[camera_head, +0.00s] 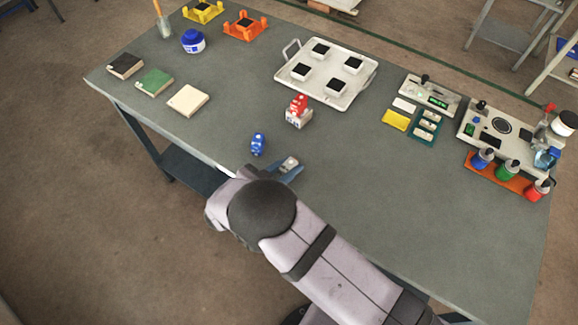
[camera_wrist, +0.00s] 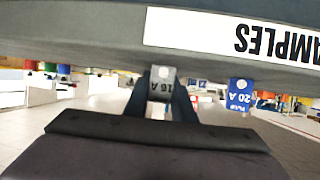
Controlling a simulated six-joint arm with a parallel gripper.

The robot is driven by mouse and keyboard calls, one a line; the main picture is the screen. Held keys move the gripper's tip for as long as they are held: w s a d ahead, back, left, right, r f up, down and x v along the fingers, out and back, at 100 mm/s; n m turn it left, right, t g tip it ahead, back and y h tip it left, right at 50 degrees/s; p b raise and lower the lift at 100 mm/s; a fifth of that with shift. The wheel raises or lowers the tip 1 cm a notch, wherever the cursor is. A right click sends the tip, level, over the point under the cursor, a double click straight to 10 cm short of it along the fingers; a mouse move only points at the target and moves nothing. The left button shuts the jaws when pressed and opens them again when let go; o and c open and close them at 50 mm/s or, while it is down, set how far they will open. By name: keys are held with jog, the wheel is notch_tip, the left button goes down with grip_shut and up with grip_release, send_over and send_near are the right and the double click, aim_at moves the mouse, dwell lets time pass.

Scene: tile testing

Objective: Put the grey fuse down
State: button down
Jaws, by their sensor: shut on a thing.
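The grey fuse (camera_head: 288,164) is between the fingers of my gripper (camera_head: 287,169), near the front edge of the table. In the wrist view the fuse (camera_wrist: 161,82) shows a "15 A" mark, with the dark fingers of my gripper (camera_wrist: 160,105) on both sides of it. My gripper is shut on it. I cannot tell whether the fuse touches the table. A blue fuse (camera_head: 258,143) stands apart, just left of the grey one; in the wrist view it (camera_wrist: 240,95) reads "20 A".
A red and white block (camera_head: 299,111) stands behind my gripper. A white tray (camera_head: 345,97) with several dark-topped pieces lies farther back. Flat tiles (camera_head: 188,100) lie at the left and instruments (camera_head: 497,130) at the right. The table (camera_head: 350,160) is clear right of my gripper.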

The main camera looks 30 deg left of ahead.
jog(key=shift+r, duration=0.2)
jog(key=shift+r+b, duration=1.2)
jog(key=shift+r, duration=3.6)
jog(key=shift+w+d+f+h, duration=0.2)
jog(key=shift+w+d+h, duration=0.1)
jog(key=shift+w+d, duration=0.1)
jog(key=w+d+r+m+g+h+b, duration=0.15)
jog(key=w+d+m+h+b, duration=0.45)
jog(key=w+d, duration=1.1)
jog(key=n+t+y+b, duration=0.1)
jog(key=n+t+y, duration=0.1)
jog(key=n+y, duration=0.55)
send_over(346, 137)
jog(key=shift+y, duration=0.35)
jog(key=shift+f, duration=5.45)
jog(key=shift+f, duration=0.1)
